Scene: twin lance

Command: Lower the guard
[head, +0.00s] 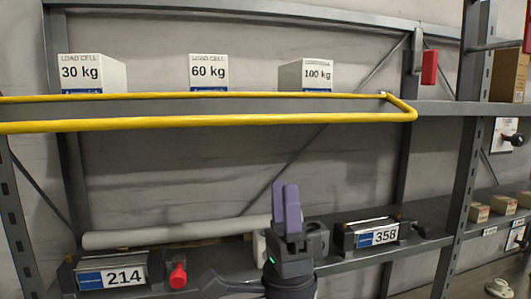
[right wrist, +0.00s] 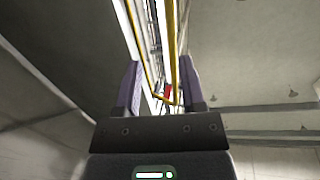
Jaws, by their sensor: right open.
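The guard is a yellow tubular frame (head: 210,121) across the upper shelf, in front of the load cell boxes. Its two long bars run nearly level and meet at a bent corner on the right; its left end is out of view. My right gripper (head: 286,195) has purple fingers pointing up and stands below the front bar, apart from it. In the right wrist view its fingers (right wrist: 161,85) are spread and empty. The yellow guard (right wrist: 172,50) shows beyond and between them there. My left gripper is not in view.
Below are display units 214 (head: 110,276) and 358 (head: 378,236), a red knob (head: 178,276) and a pale roll (head: 180,232). A shelf post (head: 468,150) stands right.

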